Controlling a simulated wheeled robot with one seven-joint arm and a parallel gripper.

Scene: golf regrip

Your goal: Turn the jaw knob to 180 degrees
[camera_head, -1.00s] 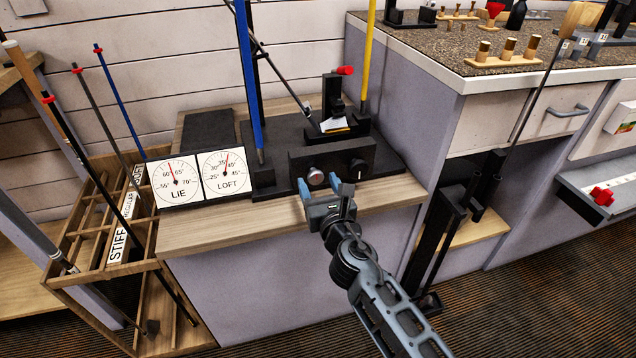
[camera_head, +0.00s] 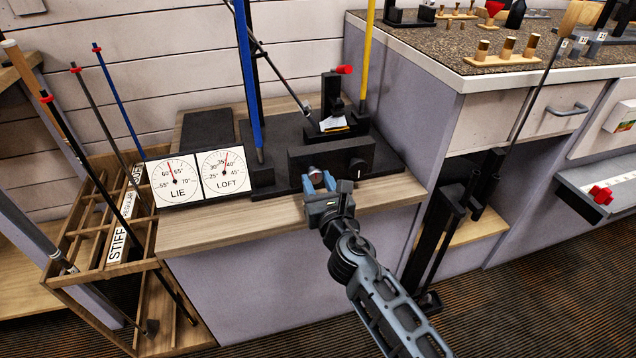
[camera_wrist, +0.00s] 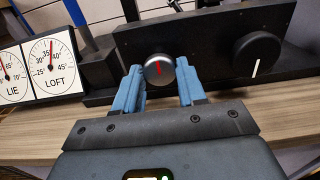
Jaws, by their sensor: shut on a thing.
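A silver round knob with a red line (camera_wrist: 159,69) is on the front of the black box of the bench fixture. Its red line stands close to upright in the wrist view. My gripper (camera_head: 318,181) is shut on this knob, with one blue finger on each side, as the wrist view also shows (camera_wrist: 160,88). A larger black knob with a white line (camera_wrist: 257,52) is to the right on the same box; its line points down, and nothing touches it. I see no label telling which one is the jaw knob.
The LIE and LOFT dial panels (camera_head: 199,178) stand left of the box. A blue shaft (camera_head: 248,85) and a yellow shaft (camera_head: 367,50) rise around the fixture. A red-tipped clamp post (camera_head: 333,92) stands behind. The wooden bench front (camera_head: 220,215) is clear.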

